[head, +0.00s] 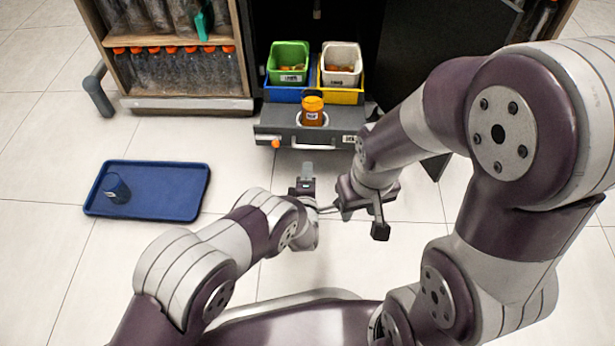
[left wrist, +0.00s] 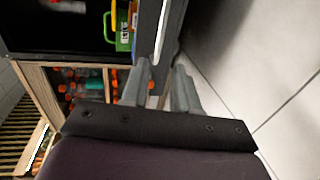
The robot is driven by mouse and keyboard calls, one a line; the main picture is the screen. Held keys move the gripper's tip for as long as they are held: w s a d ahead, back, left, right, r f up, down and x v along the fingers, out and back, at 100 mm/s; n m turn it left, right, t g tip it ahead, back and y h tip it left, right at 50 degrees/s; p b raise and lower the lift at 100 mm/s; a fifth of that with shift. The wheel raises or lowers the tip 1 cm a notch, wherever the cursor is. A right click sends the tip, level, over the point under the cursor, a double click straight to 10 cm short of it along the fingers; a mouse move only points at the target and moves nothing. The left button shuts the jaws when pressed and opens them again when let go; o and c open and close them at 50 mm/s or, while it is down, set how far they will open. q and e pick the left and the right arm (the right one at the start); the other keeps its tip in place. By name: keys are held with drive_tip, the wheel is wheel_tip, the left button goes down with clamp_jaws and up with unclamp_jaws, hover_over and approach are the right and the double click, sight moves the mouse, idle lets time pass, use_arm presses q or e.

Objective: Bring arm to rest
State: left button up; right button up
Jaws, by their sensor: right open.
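My left gripper (head: 306,172) points forward, low in front of the grey drawer of the machine. In the left wrist view its two grey fingers (left wrist: 162,88) stand apart with nothing between them. My right gripper (head: 358,218) is just right of the left one, also in front of the machine, with its fingers spread and empty. The two grippers are close together in the head view; I cannot tell whether they touch. An orange jar with juice (head: 312,111) stands on the drawer (head: 278,132), beyond both grippers.
A green bin (head: 289,58) and a white bin (head: 341,58) sit behind the jar. A shelf of bottles (head: 178,72) stands at left. A blue tray (head: 170,192) with a dark blue cup (head: 117,187) lies on the floor. Open floor (head: 50,250) surrounds the tray.

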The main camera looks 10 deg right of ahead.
idle(0.3)
use_arm(q)
drive_tip(key=s+a+f+m+g, duration=0.1)
drive_tip(key=s+f+m+g, duration=0.5)
drive_tip(key=s+f+m, duration=0.15)
drive_tip(key=s+a+r+m+g+y+p, duration=0.1)
drive_tip(key=s+a+r+m+g+p, duration=0.1)
drive_tip(key=a+m+g, duration=0.1)
drive_tip(key=s+a+r+m+g+y+p, duration=0.15)
drive_tip(key=s+a+r+p, duration=0.3)
drive_tip(key=a+r, duration=0.55)
drive_tip(key=s+a+r+m+g+y+p, duration=0.1)
drive_tip(key=s+a+r+m+g+p, duration=0.35)
drive_tip(key=r, duration=0.95)
drive_tip(key=s+a+r+m+g+y+p, duration=0.1)
drive_tip(key=s+a+r+p, duration=0.4)
drive_tip(key=a+r, duration=0.55)
drive_tip(key=a+r+n+t+p, duration=0.1)
drive_tip(key=a+r+p, duration=0.15)
drive_tip(key=r, duration=0.45)
drive_tip(key=a+r+n+t+p, duration=0.2)
drive_tip(key=r+p, duration=0.1)
drive_tip(key=r, duration=0.3)
wheel_tip(320, 180, up, 35)
drive_tip(key=d+p, duration=0.1)
drive_tip(key=p, duration=3.3)
drive_tip(key=shift+f+g, duration=0.2)
drive_tip(key=shift+g, duration=0.1)
